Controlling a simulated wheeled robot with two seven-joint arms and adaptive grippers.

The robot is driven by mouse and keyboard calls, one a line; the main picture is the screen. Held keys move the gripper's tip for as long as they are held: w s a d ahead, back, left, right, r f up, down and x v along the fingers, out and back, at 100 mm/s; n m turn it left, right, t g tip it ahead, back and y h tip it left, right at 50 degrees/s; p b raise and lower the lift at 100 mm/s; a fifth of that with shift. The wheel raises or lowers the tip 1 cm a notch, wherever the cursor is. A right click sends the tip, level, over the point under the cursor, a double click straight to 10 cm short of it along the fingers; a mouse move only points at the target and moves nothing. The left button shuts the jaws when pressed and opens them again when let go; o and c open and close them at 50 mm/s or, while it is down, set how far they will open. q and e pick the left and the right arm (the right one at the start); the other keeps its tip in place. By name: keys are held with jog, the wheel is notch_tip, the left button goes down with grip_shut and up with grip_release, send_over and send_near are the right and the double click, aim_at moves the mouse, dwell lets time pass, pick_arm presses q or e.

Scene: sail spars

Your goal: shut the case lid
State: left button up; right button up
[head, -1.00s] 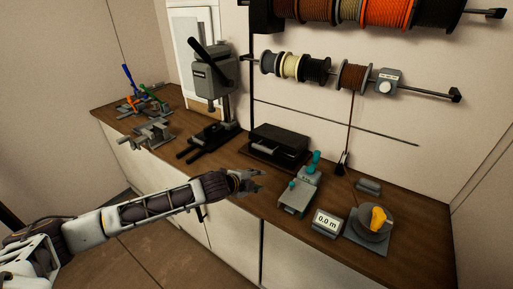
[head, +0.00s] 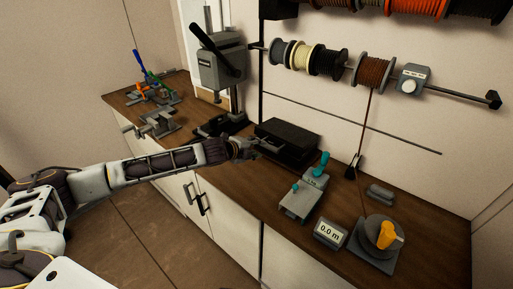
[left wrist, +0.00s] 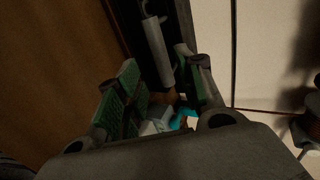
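A black case (head: 291,138) lies on the wooden bench against the wall, left of the teal-handled tool. I cannot tell for sure how far its lid stands open. My left gripper (head: 248,149) is just in front of the case's left side and partly covers it. In the left wrist view, its two green-padded fingers are apart with nothing held between them. Beyond the fingertips is a dark surface of the case with a pale grey bar (left wrist: 158,52) along it. Whether a finger touches the case is unclear. My right gripper is not in view.
The teal-handled tool (head: 300,200), a 0.0 m display (head: 330,232) and a yellow-knobbed turntable (head: 380,236) stand right of the case. A grey press (head: 218,65) stands to the left. Spools (head: 310,57) hang above. The bench's front edge strip is mostly clear.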

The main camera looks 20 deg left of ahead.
aim_at(266, 147)
pick_arm(q)
jog(key=shift+x, duration=1.15)
jog(key=b+x, duration=0.2)
jog(key=x, duration=0.1)
jog(key=shift+b+x, duration=1.35)
jog(key=shift+x, duration=0.05)
jog(key=shift+c, duration=0.3)
grip_shut()
jog(key=shift+f, duration=0.15)
jog(key=shift+s+a+f, duration=0.1)
jog(key=shift+s+f, duration=0.05)
jog(key=shift+f, duration=0.5)
jog(key=shift+s+f, duration=0.15)
jog(key=shift+f, duration=0.5)
jog(key=shift+o, duration=1.2)
grip_release()
jog(key=shift+r, duration=0.1)
